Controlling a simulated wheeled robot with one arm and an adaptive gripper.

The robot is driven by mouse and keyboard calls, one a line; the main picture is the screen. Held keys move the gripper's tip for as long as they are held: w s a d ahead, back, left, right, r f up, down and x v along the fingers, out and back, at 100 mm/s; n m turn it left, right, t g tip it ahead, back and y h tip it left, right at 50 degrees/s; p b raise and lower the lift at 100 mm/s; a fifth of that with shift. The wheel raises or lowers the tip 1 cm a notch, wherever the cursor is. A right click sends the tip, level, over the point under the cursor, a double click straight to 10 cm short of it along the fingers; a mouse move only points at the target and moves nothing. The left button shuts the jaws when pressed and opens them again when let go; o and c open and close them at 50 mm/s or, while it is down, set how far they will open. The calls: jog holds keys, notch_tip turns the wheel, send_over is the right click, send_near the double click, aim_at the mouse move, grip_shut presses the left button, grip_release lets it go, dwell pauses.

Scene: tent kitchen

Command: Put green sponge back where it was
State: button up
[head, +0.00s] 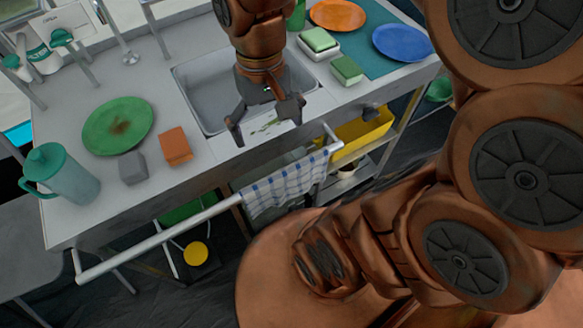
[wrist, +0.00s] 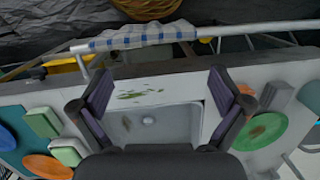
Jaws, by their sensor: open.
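Two green sponge-like blocks show at the right of the sink. One green block (head: 347,69) lies on the counter; it also shows in the wrist view (wrist: 43,122). The other green block (head: 319,39) sits on a white dish (head: 322,53) just behind it; it also shows in the wrist view (wrist: 65,156). I cannot tell which one the task means. My gripper (head: 265,120) is open and empty over the sink's front edge, left of both blocks. Its spread fingers also show in the wrist view (wrist: 160,105), with the sink (wrist: 165,125) between them.
Left of the sink are an orange block (head: 176,146), a grey block (head: 132,167), a stained green plate (head: 110,115) and a teal pitcher (head: 65,183). An orange plate (head: 337,14) and blue plate (head: 402,42) lie right. A checked towel (head: 285,187) hangs on the front rail.

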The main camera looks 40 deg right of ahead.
jog(key=s+f+n+h, duration=0.1)
jog(key=s+f+n, duration=0.1)
jog(key=s+f, duration=0.2)
jog(key=s, duration=0.3)
jog(key=shift+s+a+f, duration=0.25)
jog(key=shift+s+a, duration=0.05)
jog(key=shift+a, duration=0.05)
jog(key=shift+r, duration=0.1)
notch_tip(320, 180, up, 6)
jog(key=p, duration=0.6)
jog(key=shift+r+p, duration=0.25)
jog(key=shift+p, duration=0.1)
